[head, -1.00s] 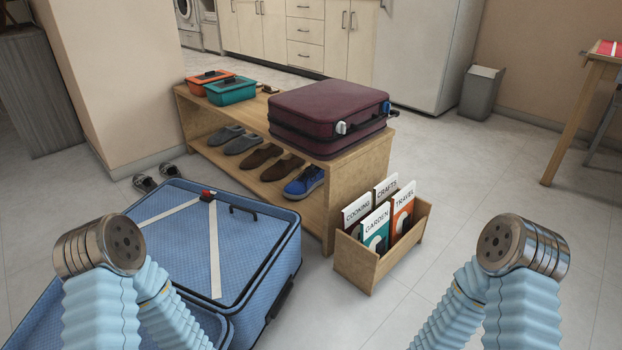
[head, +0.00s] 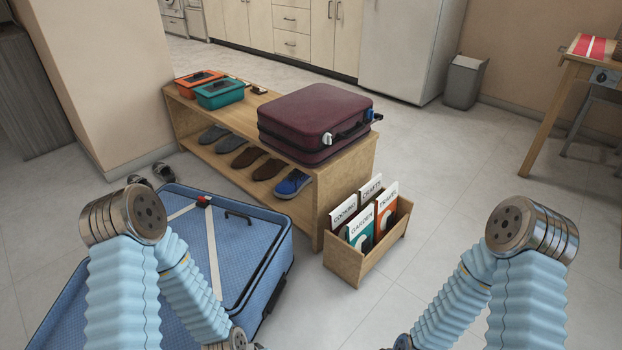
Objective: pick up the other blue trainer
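One blue trainer (head: 292,183) sits at the right end of the lower shelf of the wooden bench (head: 318,205), beside a pair of brown shoes. I see no second blue trainer in this view. My two arms come in from the lower left and lower right, well short of the bench. Only their light blue sleeves and metal joints show. Neither gripper's fingers are in view.
The open blue suitcase (head: 262,250) lies on the floor in front of the bench. A wooden box of magazines (head: 385,254) stands at the bench's right end. A maroon case (head: 312,112) and two toolboxes sit on top.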

